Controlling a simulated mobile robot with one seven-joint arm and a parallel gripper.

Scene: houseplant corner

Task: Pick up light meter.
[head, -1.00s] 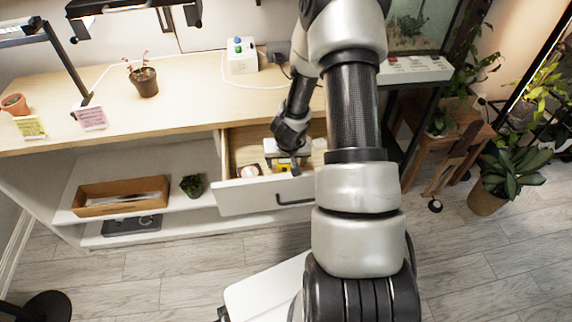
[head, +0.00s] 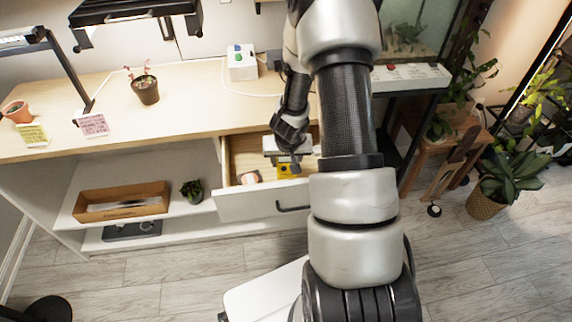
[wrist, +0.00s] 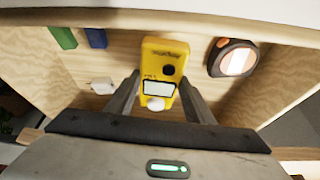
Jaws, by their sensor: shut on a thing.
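The light meter (wrist: 158,75) is a yellow handheld device with a small screen, a dark round spot and a white round part. In the wrist view it sits between the two fingers of my gripper (wrist: 160,98), which is shut on it. In the head view my gripper (head: 288,160) reaches down into the open drawer (head: 262,204), with a bit of the yellow meter (head: 285,171) showing beneath it. I cannot tell whether the meter touches the drawer floor. My gripper hides part of it in the head view.
The drawer also holds a round tape measure (wrist: 232,57), a green block (wrist: 60,30), a blue block (wrist: 95,37) and a small white item (wrist: 102,86). Drawer walls stand close around my gripper. The wooden worktop (head: 200,103) lies above, with a potted plant (head: 146,88) on it.

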